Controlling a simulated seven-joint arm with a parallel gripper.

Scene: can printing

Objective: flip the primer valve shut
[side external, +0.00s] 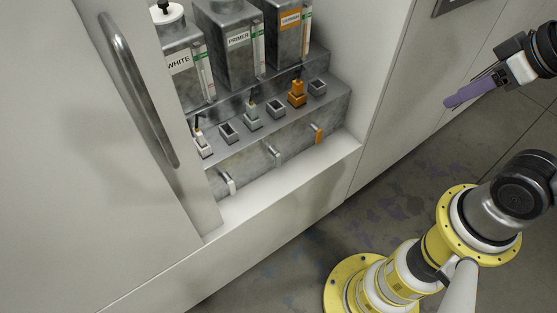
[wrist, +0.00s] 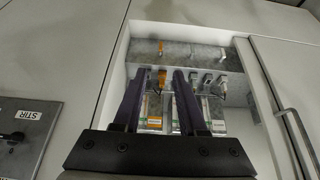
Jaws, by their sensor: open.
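The grey PRIMER tank (side external: 238,62) stands between the other two tanks in the open cabinet. On the stepped front below are three small valve handles. The middle one, a grey handle (side external: 273,153), is below the PRIMER tank; it also shows small in the wrist view (wrist: 192,49). Whether it is open or shut is too small to tell. My gripper (side external: 447,102), with purple fingers, is outside the cabinet at right, clear of the valves. In the wrist view my gripper (wrist: 159,73) is open and empty, its fingers apart and pointing towards the cabinet.
An orange-tipped handle (side external: 317,133) and a white-tipped handle (side external: 229,183) flank the middle one. Several small sockets (side external: 228,133) line the step above. A cabinet door with a long metal handle (side external: 140,90) is at left. The floor (side external: 385,200) before the cabinet shows bare.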

